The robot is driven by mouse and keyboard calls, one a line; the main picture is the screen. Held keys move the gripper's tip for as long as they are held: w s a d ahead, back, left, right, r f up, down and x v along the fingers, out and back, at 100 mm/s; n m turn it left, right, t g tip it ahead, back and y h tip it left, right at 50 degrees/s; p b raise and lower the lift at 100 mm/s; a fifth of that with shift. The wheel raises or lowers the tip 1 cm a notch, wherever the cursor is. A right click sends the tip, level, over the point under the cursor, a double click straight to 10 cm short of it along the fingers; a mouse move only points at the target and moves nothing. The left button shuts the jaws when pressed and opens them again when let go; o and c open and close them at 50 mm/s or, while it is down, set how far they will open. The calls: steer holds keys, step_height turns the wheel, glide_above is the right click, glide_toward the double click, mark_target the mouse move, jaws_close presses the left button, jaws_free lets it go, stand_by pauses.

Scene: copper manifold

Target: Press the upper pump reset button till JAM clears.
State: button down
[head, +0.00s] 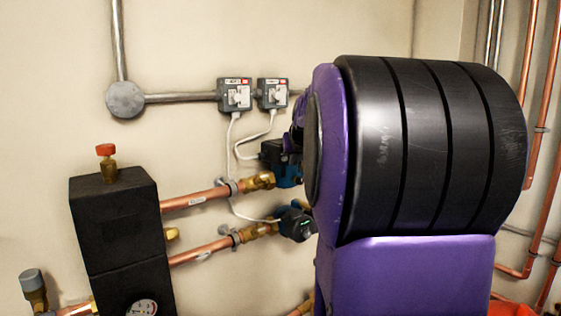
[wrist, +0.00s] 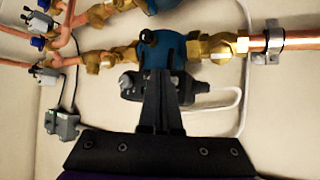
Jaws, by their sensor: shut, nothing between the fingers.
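The upper pump (head: 287,175) has a blue body and a dark head, partly hidden by my arm in the head view. In the wrist view, a blue pump (wrist: 160,50) with a dark control head (wrist: 132,86) sits between brass fittings. My gripper (wrist: 158,74) is shut and empty, its fingertips over the front of this pump's dark head. I cannot tell whether they touch it. The reset button and any JAM sign cannot be made out. In the head view my arm hides most of the gripper.
The lower pump (head: 296,222), with a small green light, is just below. Two switch boxes (head: 235,94) (head: 272,93) are on the wall above, with white cables. A black block (head: 115,225) stands at left. Copper pipes (head: 545,130) run along the right.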

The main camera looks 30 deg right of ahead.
steer(key=s+b, duration=0.3)
steer(key=s, duration=0.2)
steer(key=shift+d, duration=0.2)
steer(key=shift+w, duration=0.1)
stand_by(0.5)
